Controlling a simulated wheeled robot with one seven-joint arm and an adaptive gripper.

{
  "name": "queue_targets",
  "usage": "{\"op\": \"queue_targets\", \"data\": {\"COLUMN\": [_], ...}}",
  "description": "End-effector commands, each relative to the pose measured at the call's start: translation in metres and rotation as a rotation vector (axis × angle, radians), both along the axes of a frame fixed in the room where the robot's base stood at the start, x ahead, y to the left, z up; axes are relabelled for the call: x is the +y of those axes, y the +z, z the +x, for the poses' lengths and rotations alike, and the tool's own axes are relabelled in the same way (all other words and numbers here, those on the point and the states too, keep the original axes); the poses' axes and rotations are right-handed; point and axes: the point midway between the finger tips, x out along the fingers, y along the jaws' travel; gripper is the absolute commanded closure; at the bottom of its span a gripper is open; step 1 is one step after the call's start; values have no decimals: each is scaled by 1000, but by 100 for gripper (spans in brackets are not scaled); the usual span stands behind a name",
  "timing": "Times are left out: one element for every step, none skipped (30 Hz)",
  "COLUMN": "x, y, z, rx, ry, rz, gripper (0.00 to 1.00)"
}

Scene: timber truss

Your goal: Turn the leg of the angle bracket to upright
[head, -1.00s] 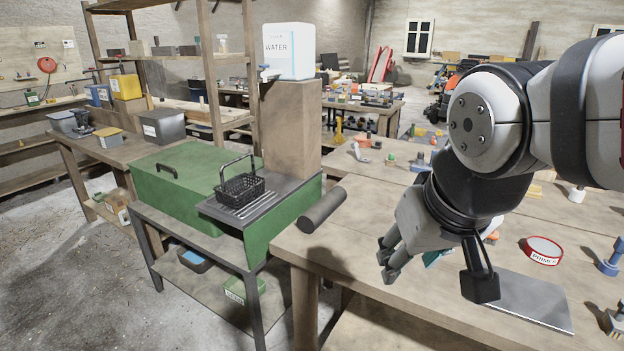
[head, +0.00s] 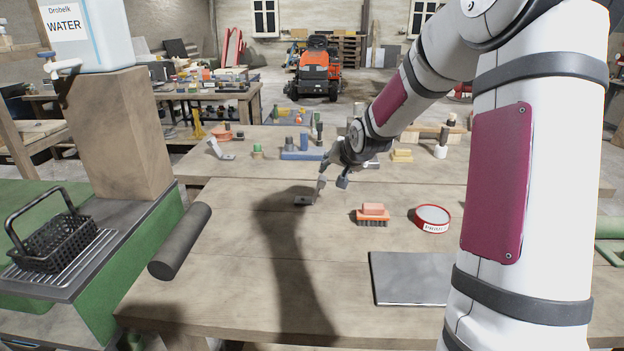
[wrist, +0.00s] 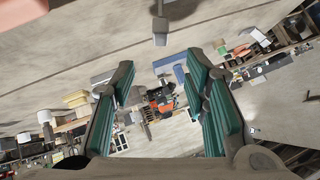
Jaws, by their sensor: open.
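A small grey metal piece, which looks like the angle bracket (head: 304,201), lies on the bench top. Its dark flat part is against the wood. A paler part beside it, at the fingers, is hard to tell from a finger. In the wrist view, the bracket (wrist: 160,27) shows at the top centre, beyond the fingertips. My gripper (head: 333,174) is just above and to the right of the bracket. In the wrist view, my gripper (wrist: 160,85) has its two green-padded fingers wide apart with nothing between them.
A blue block (head: 301,154) and a pale L-shaped piece (head: 219,150) stand farther back. The bench's front middle is clear.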

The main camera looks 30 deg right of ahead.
Motion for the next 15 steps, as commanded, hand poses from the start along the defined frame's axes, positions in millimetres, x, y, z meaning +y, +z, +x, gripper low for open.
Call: {"op": "queue_targets", "data": {"x": [-2,-3,-3,-3,-4,-5,-5,-6,-8,-8,-10,-11,-12,-13,-15], "y": [-3,-4,-7,-9,-12,-17,-20,-24,-30,-34,-38,-43,-47,-51,-56], "z": [3,5,8,11,14,18,22,26,31,36,40,46,50,55,60], "rx": [-4,-6,-7,-6,-6,-5,-5,-5,-3,-4,-3,-3,-3,-4,-3], "ry": [-2,-3,-2,-2,-1,-2,0,0,-1,0,-1,0,-1,-1,-1], "rz": [4,5,6,5,6,5,5,5,5,6,5,5,5,6,5], "gripper": [58,58,58,58,58,58,58,58,58,58,58,58,58,58,58]}}
